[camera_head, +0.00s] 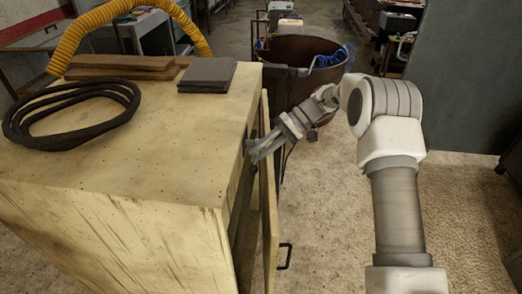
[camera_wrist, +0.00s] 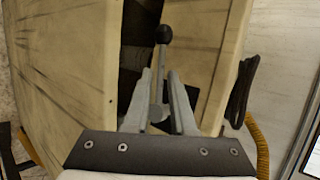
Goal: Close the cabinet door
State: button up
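The cabinet (camera_head: 110,215) is a pale, worn wooden box at the left of the head view. Its door (camera_head: 270,235) stands ajar on the right side, with a dark gap behind it and a black handle (camera_head: 285,257) near its near edge. My gripper (camera_head: 253,153) is at the top of this gap, between door and cabinet body; its tips are partly hard to see. In the wrist view my gripper (camera_wrist: 160,72) has its fingers apart. A grey lever with a black knob (camera_wrist: 163,35) shows between and beyond them; I cannot tell whether they touch it.
On the cabinet top lie a black coiled hose (camera_head: 75,112), grey slabs (camera_head: 207,75) and brown boards (camera_head: 120,67). A yellow corrugated hose (camera_head: 130,8) arches behind. A rusty round bin (camera_head: 300,85) stands beyond the door. The floor (camera_head: 325,215) right of the door is clear.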

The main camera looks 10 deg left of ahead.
jog(key=v, duration=1.7)
jog(key=shift+d, duration=0.2)
